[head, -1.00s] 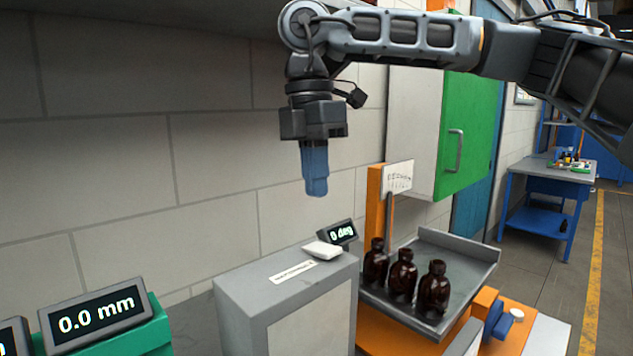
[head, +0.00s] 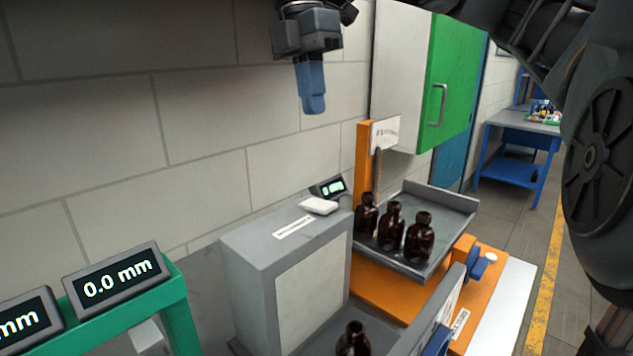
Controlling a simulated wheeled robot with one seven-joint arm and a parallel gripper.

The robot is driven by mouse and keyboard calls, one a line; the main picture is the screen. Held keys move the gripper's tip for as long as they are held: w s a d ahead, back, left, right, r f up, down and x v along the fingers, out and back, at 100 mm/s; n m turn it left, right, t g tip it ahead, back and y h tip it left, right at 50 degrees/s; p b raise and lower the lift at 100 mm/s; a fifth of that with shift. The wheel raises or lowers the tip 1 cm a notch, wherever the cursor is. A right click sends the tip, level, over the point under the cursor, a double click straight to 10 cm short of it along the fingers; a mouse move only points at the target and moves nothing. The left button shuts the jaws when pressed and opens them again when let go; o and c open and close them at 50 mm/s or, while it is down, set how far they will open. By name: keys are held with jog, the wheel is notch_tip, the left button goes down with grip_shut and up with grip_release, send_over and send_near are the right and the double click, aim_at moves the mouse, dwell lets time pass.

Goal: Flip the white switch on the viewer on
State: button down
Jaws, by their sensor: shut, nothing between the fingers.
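The viewer is a grey box (head: 262,247) with a pale front panel, standing at the middle of the head view. The white switch (head: 319,206) is a small rocker on its top, near the back right corner, beside a white label strip. Its on or off position is hard to tell. My gripper (head: 314,112) points down with blue fingers closed together and empty. It hangs well above the switch, clear of it, in front of the block wall.
A tilted tray (head: 443,203) holding amber bottles (head: 390,226) stands right of the viewer on an orange frame (head: 375,290). Another bottle (head: 353,340) stands low in front. A small display (head: 329,188) sits behind the switch. Green-framed displays (head: 115,279) stand at left.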

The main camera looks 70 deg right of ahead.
aim_at(326, 204)
jog(key=f+b, duration=0.2)
jog(key=f, duration=0.2)
jog(key=s+f+b, duration=0.1)
jog(key=f+b, duration=0.1)
jog(key=f, duration=0.3)
jog(key=s+a+f+b, duration=0.1)
jog(key=f+b, duration=0.1)
jog(key=f, duration=0.3)
jog(key=shift+s, duration=0.1)
